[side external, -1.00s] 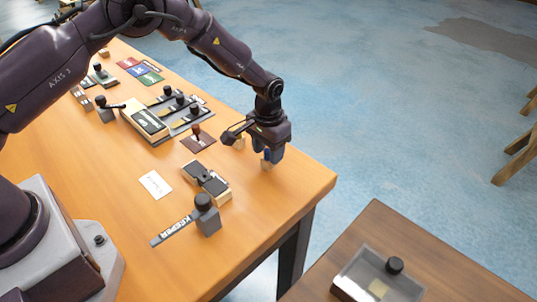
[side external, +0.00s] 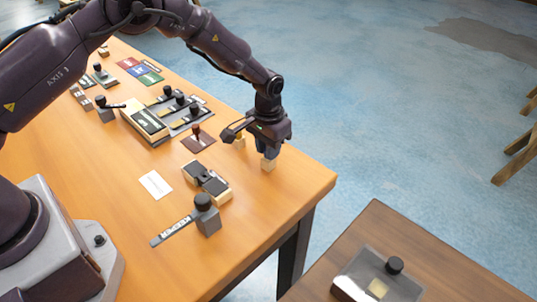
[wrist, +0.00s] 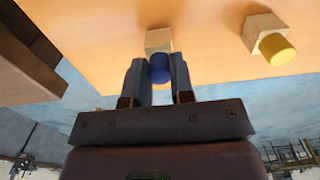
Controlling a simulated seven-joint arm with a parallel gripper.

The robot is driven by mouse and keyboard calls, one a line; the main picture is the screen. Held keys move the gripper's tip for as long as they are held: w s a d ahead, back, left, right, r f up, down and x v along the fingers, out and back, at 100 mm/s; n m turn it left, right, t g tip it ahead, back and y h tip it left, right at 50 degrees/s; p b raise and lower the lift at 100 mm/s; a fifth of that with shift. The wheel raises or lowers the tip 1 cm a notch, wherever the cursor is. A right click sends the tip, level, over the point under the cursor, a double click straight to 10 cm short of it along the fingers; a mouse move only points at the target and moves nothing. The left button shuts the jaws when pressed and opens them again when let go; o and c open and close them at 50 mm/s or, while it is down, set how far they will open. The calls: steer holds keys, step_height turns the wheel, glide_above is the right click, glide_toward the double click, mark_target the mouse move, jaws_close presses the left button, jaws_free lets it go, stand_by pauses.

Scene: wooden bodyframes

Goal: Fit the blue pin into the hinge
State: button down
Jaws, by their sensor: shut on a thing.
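My gripper (side external: 268,153) is near the table's far right corner, with its fingers shut on the blue pin. In the wrist view, the blue pin (wrist: 159,68) is between the two fingers (wrist: 160,85). A small pale wooden block (wrist: 158,40) is right at the pin's far end; the block also shows below my fingertips in the side view (side external: 269,166). I cannot tell whether the pin is still seated in it. A cream and black two-part piece (side external: 206,182), which may be the hinge, lies on the table left of and nearer than my gripper.
A yellow pin (wrist: 277,49) stands on another wooden block (wrist: 262,28) beside my gripper. A grey block with a black knob (side external: 206,215) and a KEEPER strip (side external: 172,232) lie near the front. A white card (side external: 155,184) lies left. A dark red plate (side external: 198,140) lies behind.

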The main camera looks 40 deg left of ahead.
steer(key=shift+r, duration=0.4)
steer(key=shift+r, duration=1.75)
steer(key=shift+r, duration=0.1)
steer(key=s+a+r+n, duration=0.2)
steer(key=s+a+r, duration=0.2)
steer(key=r, duration=0.2)
steer(key=s+a+f+n, duration=0.1)
steer(key=s+n, duration=0.3)
steer(key=s, duration=0.6)
steer(key=shift+s+a+f, duration=0.15)
steer(key=shift+s+a, duration=0.1)
steer(key=shift+a, duration=0.25)
